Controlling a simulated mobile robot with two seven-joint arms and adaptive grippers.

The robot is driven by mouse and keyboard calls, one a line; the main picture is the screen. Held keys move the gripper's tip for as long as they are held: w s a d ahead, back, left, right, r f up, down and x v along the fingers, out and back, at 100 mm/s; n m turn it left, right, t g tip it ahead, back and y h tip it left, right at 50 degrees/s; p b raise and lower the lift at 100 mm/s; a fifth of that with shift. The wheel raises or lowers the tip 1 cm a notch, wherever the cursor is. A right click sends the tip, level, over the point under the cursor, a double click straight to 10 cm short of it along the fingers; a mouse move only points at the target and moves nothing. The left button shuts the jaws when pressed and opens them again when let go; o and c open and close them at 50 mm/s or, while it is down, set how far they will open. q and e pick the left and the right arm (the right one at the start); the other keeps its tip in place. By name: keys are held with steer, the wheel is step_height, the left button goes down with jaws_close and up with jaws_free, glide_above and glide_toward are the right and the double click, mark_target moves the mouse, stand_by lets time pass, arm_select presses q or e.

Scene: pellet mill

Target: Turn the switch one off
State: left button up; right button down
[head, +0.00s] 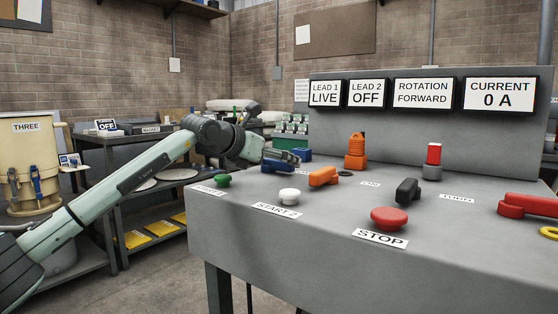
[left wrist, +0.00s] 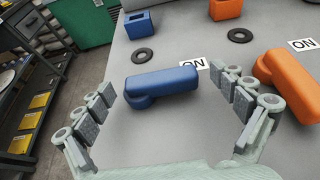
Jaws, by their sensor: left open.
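A blue rotary switch handle (left wrist: 162,84) lies on the grey bench in the left wrist view. Its narrow end points right, towards an ON label (left wrist: 193,64). My left gripper (left wrist: 168,100) is open, with one finger on each side of the handle; I cannot tell whether they touch it. In the head view my left gripper (head: 276,158) is at the bench's far left edge and partly hides the blue handle. No label naming switch one is readable. The LEAD 1 screen (head: 325,93) reads LIVE, and the LEAD 2 screen (head: 366,93) reads OFF. My right gripper is out of view.
An orange handle (head: 323,176), a blue block (left wrist: 139,24) and a dark ring (left wrist: 143,57) are close by. Green (head: 222,180), white (head: 289,195) and red STOP (head: 389,218) buttons line the front. A black handle (head: 407,191) sits further right. An orange lock (head: 356,151) stands behind.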

arm_select(q)
steer(key=shift+x, duration=0.8)
steer(key=shift+s+f, duration=0.1)
steer(key=c, duration=1.6)
